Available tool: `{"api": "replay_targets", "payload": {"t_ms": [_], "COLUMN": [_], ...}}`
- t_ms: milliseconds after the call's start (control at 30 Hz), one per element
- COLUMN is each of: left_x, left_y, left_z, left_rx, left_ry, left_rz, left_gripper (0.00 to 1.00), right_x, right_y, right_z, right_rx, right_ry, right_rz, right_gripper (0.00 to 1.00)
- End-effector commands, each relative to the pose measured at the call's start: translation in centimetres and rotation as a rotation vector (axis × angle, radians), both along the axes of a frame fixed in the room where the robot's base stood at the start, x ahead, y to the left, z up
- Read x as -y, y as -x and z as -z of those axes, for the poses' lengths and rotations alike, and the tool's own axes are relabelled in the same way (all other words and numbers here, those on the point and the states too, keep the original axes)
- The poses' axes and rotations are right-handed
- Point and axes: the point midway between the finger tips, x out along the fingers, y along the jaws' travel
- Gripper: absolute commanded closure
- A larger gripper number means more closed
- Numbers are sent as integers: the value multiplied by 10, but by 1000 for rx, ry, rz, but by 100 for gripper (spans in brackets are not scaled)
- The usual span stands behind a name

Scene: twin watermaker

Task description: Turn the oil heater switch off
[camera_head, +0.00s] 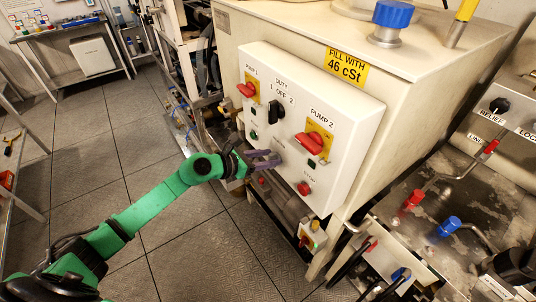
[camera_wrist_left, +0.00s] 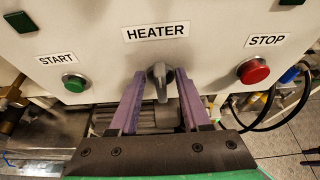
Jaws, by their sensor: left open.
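The oil heater switch (camera_wrist_left: 160,82) is a grey rotary knob under the HEATER label (camera_wrist_left: 155,32) on the white control panel (camera_head: 350,105). Its handle points roughly up and down in the left wrist view. My left gripper (camera_wrist_left: 159,76) is open, with one purple finger on each side of the knob; I cannot tell whether either finger touches it. In the head view my left gripper (camera_head: 277,159) is at the lower part of the panel, and its fingers largely hide the knob there. My right gripper is not in view.
A green START button (camera_wrist_left: 75,82) and a red STOP button (camera_wrist_left: 253,71) flank the knob. Red pump switches (camera_head: 309,143) and a black duty switch (camera_head: 275,112) are above. The tiled floor (camera_head: 120,130) is open to the left.

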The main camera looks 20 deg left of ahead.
Motion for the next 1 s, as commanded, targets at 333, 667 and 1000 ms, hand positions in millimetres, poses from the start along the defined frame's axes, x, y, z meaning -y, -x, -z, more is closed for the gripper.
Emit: {"api": "replay_targets", "payload": {"t_ms": [333,667,1000], "left_x": [1,1,-2], "left_y": [-1,-1,-4], "left_z": [1,2,4], "left_rx": [1,-5,-88], "left_ry": [-1,6,108], "left_rz": [0,0,-1], "left_gripper": [91,100,100], "right_x": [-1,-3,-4], "right_y": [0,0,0], "right_z": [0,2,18], "right_rx": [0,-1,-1], "right_ry": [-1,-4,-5], "right_rz": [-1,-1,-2], "right_gripper": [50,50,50]}}
